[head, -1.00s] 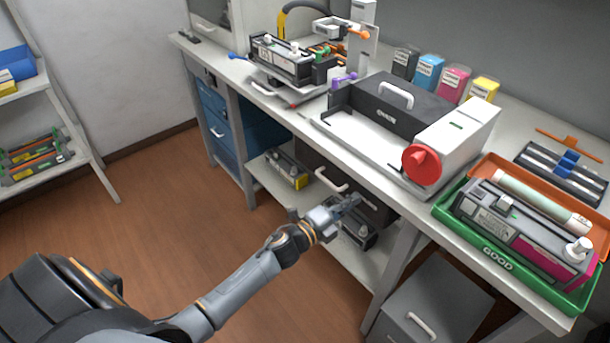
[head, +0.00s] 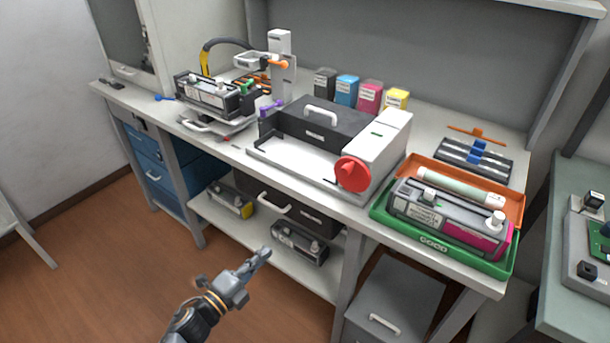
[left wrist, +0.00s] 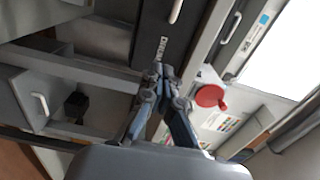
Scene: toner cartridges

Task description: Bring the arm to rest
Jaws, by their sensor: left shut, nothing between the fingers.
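My left gripper (head: 258,260) is shut and empty. It hangs in free air in front of the workbench, below the height of its top. In the left wrist view my left gripper (left wrist: 160,72) shows with its fingertips together and nothing between them. Behind it in that view is the dark drawer front (left wrist: 165,35) under the bench, with a light handle. My right gripper is in neither view.
The workbench (head: 225,150) carries a grey machine with a red knob (head: 352,174), a green GOOD tray (head: 440,246) with a cartridge, and several toner bottles (head: 346,88). A grey cabinet (head: 400,290) stands below. Cartridges lie on the lower shelf (head: 215,215).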

